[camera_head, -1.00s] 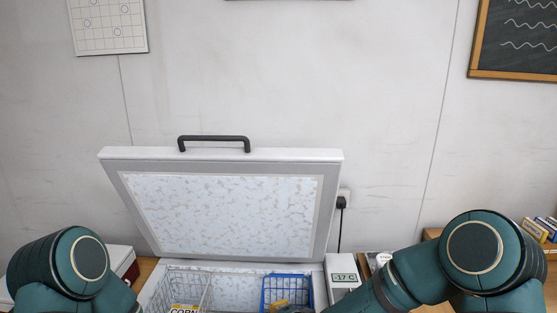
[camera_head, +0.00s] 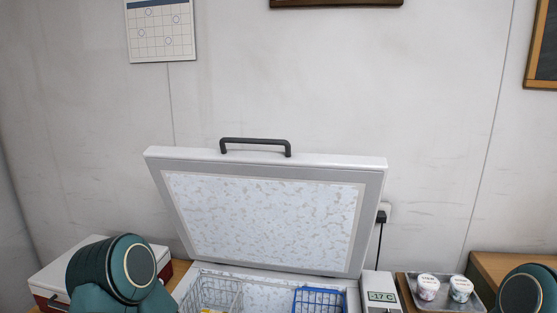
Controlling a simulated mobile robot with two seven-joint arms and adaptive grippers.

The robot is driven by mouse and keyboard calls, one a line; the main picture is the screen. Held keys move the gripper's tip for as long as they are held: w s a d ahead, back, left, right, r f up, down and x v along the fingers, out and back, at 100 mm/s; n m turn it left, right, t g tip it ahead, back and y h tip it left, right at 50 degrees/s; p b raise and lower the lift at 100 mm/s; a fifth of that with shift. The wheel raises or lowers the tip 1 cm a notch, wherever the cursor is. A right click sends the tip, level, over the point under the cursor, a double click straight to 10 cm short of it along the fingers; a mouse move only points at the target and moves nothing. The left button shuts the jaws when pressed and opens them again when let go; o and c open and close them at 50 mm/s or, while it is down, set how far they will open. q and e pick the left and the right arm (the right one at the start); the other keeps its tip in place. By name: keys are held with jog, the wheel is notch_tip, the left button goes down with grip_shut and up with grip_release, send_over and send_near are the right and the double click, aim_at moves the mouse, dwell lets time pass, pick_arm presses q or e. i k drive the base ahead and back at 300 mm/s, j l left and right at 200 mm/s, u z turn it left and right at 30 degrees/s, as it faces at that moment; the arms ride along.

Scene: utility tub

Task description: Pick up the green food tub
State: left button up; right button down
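I see no green food tub in view. The chest freezer (camera_head: 265,215) stands ahead with its lid raised. Only the back of its inside shows, with a white wire basket (camera_head: 215,292) at left and a blue wire basket (camera_head: 320,299) at right. The lower part of the inside is cut off by the frame's bottom edge. Neither of my grippers is in view. Only upper links of my left and right arms show at the bottom corners.
A tray (camera_head: 442,293) with two small white tubs (camera_head: 429,287) stands right of the freezer's temperature display (camera_head: 382,296). A red and white cooler (camera_head: 52,289) is at left.

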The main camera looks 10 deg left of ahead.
aim_at(461, 290)
jog(key=z, duration=0.9)
